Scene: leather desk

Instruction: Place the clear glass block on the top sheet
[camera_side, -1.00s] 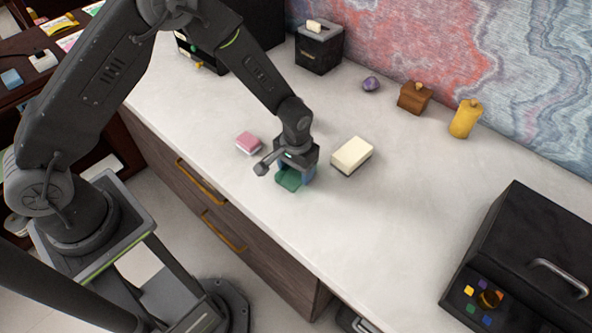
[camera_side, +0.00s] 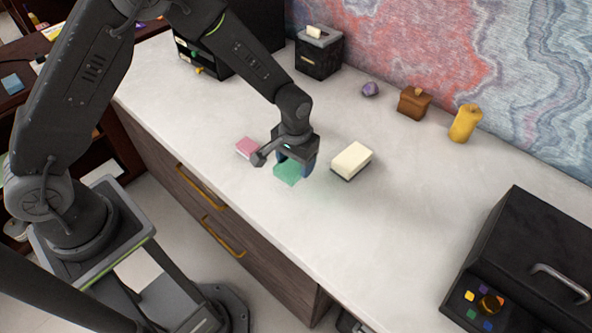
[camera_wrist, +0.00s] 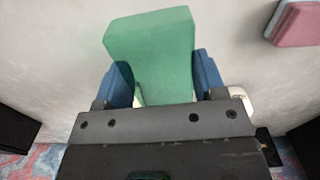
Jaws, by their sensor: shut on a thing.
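A green block (camera_side: 288,172) is held between the blue fingers of my gripper (camera_side: 296,164), which is shut on it. In the wrist view the block (camera_wrist: 150,50) sticks out past both fingers (camera_wrist: 163,80). It appears a little above the white desktop; the exact gap is hard to tell. I cannot make out a separate top sheet for certain. A cream block or stack (camera_side: 352,158) with a dark base lies just right of my gripper. A smaller pink one (camera_side: 246,147) with a pale base lies to its left.
A black box (camera_side: 318,52), a purple stone (camera_side: 370,89), a brown box (camera_side: 414,102) and a yellow bottle-like object (camera_side: 465,123) stand along the wall. A black case with a handle (camera_side: 525,262) is at the lower right. The desktop between is clear.

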